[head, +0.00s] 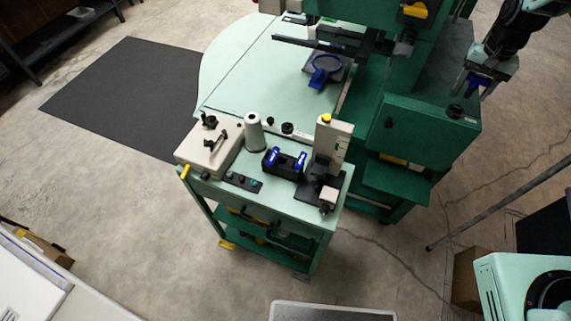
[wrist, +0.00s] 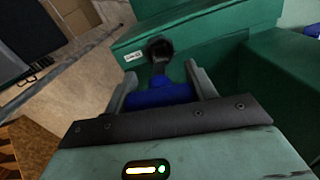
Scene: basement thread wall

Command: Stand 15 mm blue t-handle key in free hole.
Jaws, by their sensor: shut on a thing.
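My gripper (head: 474,84) is at the upper right in the head view, beside the green machine and well away from the cart. It is shut on a blue t-handle key (wrist: 160,93). The blue crossbar lies between the two fingers in the wrist view, and a dark shaft points away from the gripper. A black holder block (head: 284,166) stands on the cart top, with two blue handles (head: 271,157) (head: 300,160) in it. A free hole cannot be made out at this size. Size marks on the keys are not readable.
The green cart top (head: 232,190) also carries a beige box (head: 208,148), a white thread cone (head: 254,133) and a tall beige device (head: 333,140) right of the holder. A green machine housing (head: 425,135) stands between cart and gripper. A grey rod (head: 500,210) slants at right.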

